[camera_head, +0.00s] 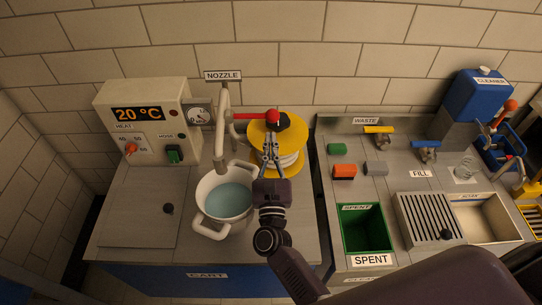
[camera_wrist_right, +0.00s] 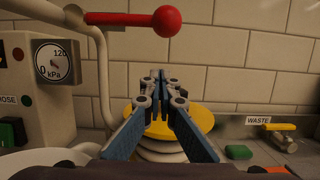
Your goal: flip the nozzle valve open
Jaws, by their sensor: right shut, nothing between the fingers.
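The nozzle valve's red lever (camera_head: 252,116) reaches out to the right from the pale nozzle pipe (camera_head: 224,110) and ends in a red ball. In the right wrist view the lever (camera_wrist_right: 120,18) lies roughly level, with its ball (camera_wrist_right: 167,20) at the right end. My right gripper (camera_head: 271,142) is shut and empty. In the head view its tips point up toward the ball from below. In the right wrist view my right gripper (camera_wrist_right: 158,76) shows its tips below the ball, with a visible gap between. My left gripper is not in view.
A white pot (camera_head: 203,194) with bluish liquid stands under the nozzle. A yellow-topped reel (camera_head: 290,134) stands behind my right gripper. The control box (camera_head: 150,115) and pressure gauge (camera_head: 199,116) are on the left. A sink bench with a green bin (camera_head: 374,241) is on the right.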

